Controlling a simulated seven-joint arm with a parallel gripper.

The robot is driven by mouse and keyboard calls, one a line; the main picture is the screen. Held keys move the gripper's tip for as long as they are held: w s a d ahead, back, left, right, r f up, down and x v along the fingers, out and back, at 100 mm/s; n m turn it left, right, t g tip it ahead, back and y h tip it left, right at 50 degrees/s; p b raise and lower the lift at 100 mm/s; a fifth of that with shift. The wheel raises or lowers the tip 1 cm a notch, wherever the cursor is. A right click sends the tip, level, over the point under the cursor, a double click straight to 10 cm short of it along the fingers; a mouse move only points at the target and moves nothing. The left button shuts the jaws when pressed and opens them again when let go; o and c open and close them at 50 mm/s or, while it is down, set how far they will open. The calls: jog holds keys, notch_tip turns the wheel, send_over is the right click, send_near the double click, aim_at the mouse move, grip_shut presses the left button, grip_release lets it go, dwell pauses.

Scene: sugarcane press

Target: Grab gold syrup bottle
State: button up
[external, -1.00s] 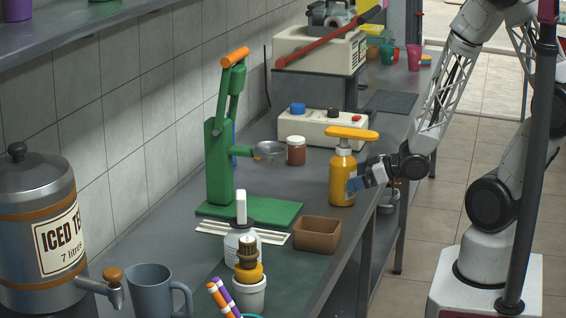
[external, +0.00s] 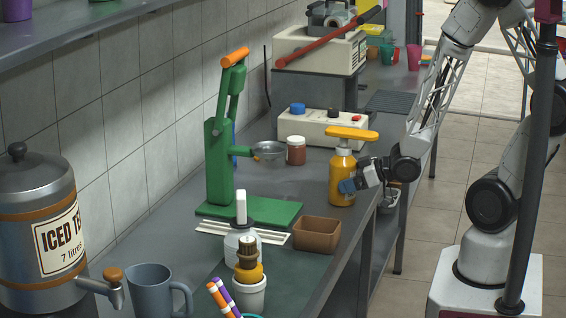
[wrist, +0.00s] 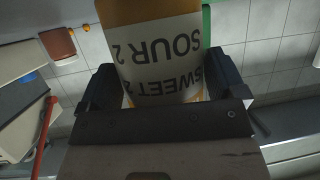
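The gold syrup bottle (external: 342,192) stands upright on the counter near its front edge, with an orange pump top (external: 352,133). In the wrist view, the bottle's white label (wrist: 165,55) reads upside down and lies between the two dark fingers of my gripper (wrist: 163,85). The fingers are spread on either side of the bottle, close to it; firm contact does not show. The bottle's far side is hidden.
A green press (external: 220,150) stands left of the bottle, with a red-brown jar (external: 296,152) and a cream box with knobs (external: 320,130) behind. A brown tray (external: 316,234) and a white bottle (external: 240,245) are nearer the camera. The counter immediately around the bottle is clear.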

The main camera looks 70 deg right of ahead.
aim_at(345, 148)
jog(key=c, duration=1.3)
jog(key=shift+r, duration=0.1)
jog(key=shift+r, duration=0.15)
jog(key=shift+r, duration=4.85)
